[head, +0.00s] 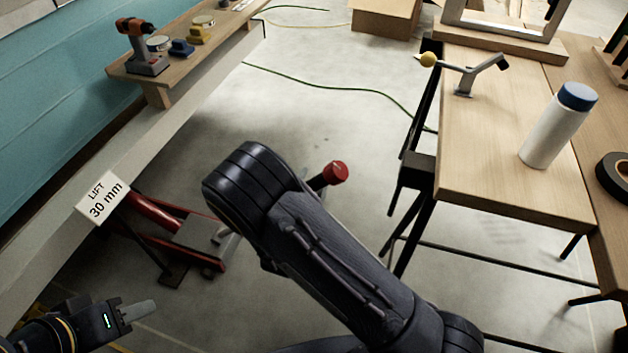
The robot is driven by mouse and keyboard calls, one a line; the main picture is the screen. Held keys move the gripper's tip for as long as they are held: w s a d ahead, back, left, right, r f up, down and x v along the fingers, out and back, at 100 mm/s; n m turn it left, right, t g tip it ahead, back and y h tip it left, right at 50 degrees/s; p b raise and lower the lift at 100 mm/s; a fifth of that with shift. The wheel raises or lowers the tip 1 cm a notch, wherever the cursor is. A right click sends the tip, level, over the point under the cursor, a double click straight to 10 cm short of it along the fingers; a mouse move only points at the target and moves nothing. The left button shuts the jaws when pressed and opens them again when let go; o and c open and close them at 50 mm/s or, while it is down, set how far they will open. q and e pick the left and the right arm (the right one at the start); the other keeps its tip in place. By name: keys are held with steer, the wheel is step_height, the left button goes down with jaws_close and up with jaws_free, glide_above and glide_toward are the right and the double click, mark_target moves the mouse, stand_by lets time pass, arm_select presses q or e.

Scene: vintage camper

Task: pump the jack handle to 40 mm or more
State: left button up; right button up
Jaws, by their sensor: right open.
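The red floor jack (150,212) stands on the concrete under the camper's pale side sill. Its handle ends in a red knob (336,173), which shows just right of my right arm. The handle's middle is hidden behind that arm. A white sign on the sill (103,198) reads "LIFT 30 mm". My right gripper is open but mostly hidden behind its own arm; a pale grey piece beside the jack may be a finger, and contact with the handle cannot be told. My left gripper (138,311) is at the lower left, seen edge-on, with nothing visible in it.
A wooden workbench (490,150) on the right holds a white bottle with a blue cap (558,125) and a grey bracket with a yellow ball (468,75). A shelf (180,68) on the camper carries a drill (141,47). A green hose (330,87) crosses the open floor.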

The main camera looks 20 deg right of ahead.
steer(key=shift+x, duration=0.9)
jaws_close()
